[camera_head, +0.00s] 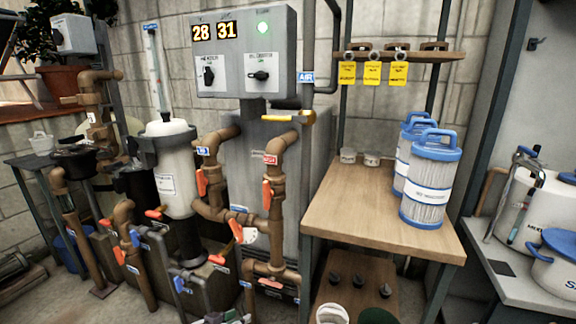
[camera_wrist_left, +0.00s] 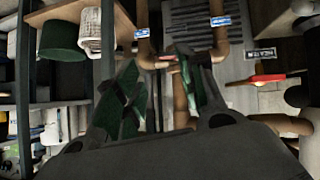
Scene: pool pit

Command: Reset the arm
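My left gripper (camera_wrist_left: 160,85) shows in the left wrist view. Its two dark fingers with green pads stand apart, with nothing held between them. Brown pipes (camera_wrist_left: 180,105) show behind and between the fingers; whether a finger touches one I cannot tell. In the head view I cannot clearly make out the left gripper among the dark parts low in front of the pipes. My right gripper is in neither view.
Brown pipes (camera_head: 276,200) with orange-red handles stand left of a wooden table (camera_head: 350,213). Blue-and-white filter cartridges (camera_head: 430,180) stand on it. A grey control box (camera_head: 245,50) reads 28 and 31 with a green light. White pots (camera_head: 556,265) stand at right.

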